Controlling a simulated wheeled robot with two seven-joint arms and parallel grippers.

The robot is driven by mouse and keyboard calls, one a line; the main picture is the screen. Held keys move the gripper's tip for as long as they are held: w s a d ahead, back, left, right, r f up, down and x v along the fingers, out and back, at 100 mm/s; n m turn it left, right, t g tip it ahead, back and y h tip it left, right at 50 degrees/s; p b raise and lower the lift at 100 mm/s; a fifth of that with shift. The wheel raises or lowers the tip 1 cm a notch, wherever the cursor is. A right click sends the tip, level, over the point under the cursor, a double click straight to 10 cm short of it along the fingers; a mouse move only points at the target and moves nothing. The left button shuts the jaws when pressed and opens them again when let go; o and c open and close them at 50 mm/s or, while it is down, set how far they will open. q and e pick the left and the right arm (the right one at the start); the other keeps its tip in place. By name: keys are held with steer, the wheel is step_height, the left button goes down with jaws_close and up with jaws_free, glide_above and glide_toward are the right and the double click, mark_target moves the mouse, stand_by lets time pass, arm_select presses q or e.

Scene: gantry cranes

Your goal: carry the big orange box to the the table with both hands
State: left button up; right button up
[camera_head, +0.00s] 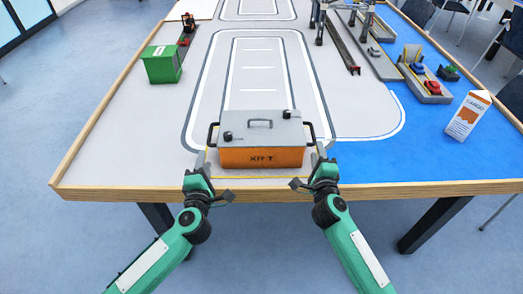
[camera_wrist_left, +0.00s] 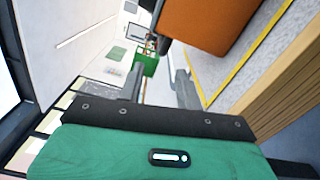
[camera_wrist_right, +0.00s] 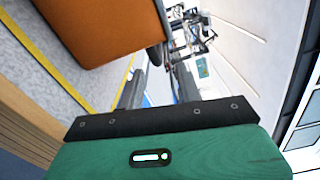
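The big orange box (camera_head: 262,157) has a grey lid and a dark handle on each side. It stands upright on the near edge of the table (camera_head: 120,160). My left gripper (camera_head: 205,160) is open just in front of the left handle (camera_head: 211,133). My right gripper (camera_head: 320,155) is open just in front of the right handle (camera_head: 311,132). In the left wrist view the orange side (camera_wrist_left: 205,25) is at the top, with the fingers spread below it. The right wrist view shows the box (camera_wrist_right: 100,30) at upper left, also with spread fingers. I see neither gripper closed on a handle.
A green container (camera_head: 162,64) stands at the left of the table. A white and orange cargo sign (camera_head: 467,116) stands at the right on the blue area. Crane rails and small boats lie at the back right. The tabletop behind the box is clear.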

steer(key=shift+s, duration=2)
